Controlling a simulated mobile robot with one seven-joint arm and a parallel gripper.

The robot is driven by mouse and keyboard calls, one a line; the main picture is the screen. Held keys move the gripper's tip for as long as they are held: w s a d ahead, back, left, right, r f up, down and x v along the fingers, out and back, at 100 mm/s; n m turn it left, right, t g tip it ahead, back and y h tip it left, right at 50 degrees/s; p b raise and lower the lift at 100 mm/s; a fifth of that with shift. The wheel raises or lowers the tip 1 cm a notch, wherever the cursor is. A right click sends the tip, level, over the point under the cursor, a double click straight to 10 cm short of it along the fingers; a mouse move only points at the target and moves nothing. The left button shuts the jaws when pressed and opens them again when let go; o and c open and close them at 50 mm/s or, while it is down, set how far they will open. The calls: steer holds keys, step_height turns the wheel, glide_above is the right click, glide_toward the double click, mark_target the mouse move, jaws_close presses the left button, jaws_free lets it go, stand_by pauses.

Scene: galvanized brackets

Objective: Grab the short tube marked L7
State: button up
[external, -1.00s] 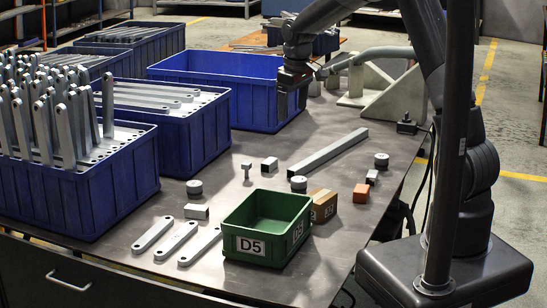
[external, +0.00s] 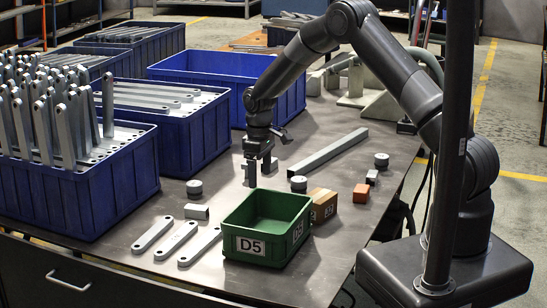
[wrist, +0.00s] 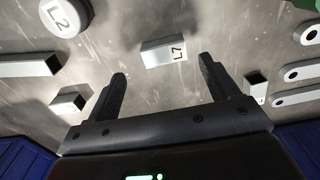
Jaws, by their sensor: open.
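The short tube marked L7 (wrist: 163,53) is a pale grey square piece on the dark table, its label on the upper face at the right end. In the wrist view it appears just beyond my fingertips, in line with the gap between them. My gripper (wrist: 162,70) is open with nothing between its fingers.
A round cap marked L2 (wrist: 66,17) and short tubes (wrist: 68,101) (wrist: 257,82) lie around. A long tube (external: 330,150), a green bin D5 (external: 250,247), flat bars (external: 176,240), an orange block (external: 361,193) and a cardboard box (external: 322,206) share the table. Blue bins (external: 200,140) stand behind.

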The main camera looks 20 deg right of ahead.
steer(key=f, duration=0.5)
steer(key=shift+s+a+f, duration=0.1)
steer(key=shift+a+f, duration=0.15)
steer(key=shift+f, duration=0.1)
steer(key=shift+c, duration=0.3)
steer(key=c, duration=1)
steer(key=shift+r, duration=0.1)
